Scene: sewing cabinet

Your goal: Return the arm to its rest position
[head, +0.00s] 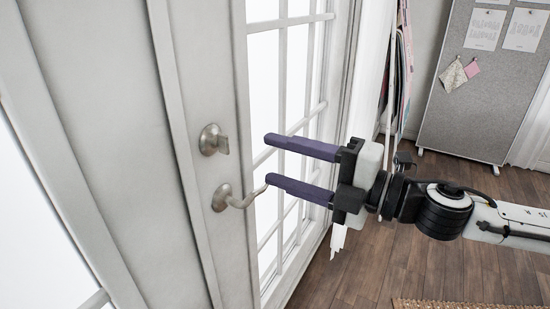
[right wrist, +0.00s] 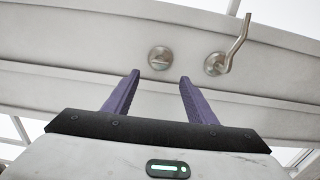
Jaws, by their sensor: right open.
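My right gripper (head: 268,159) is open, with two purple fingers pointing left at a white door (head: 190,80). Nothing shows between the fingers. The door has a round deadbolt knob (head: 213,140) and a curved lever handle (head: 236,197) below it. In the head view the lower fingertip overlaps the lever's tip; I cannot tell whether they touch. In the right wrist view the fingers (right wrist: 158,78) stand apart and empty, with the deadbolt (right wrist: 161,58) and the lever (right wrist: 225,58) beyond them. My left gripper is not in view.
Glass panes (head: 290,80) stand right of the handle. Hanging fabrics (head: 403,60) are behind my right gripper. A grey pinboard on wheels (head: 455,110) stands at the back right. The wooden floor (head: 400,270) is mostly clear, with a woven rug edge (head: 460,304) at the bottom.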

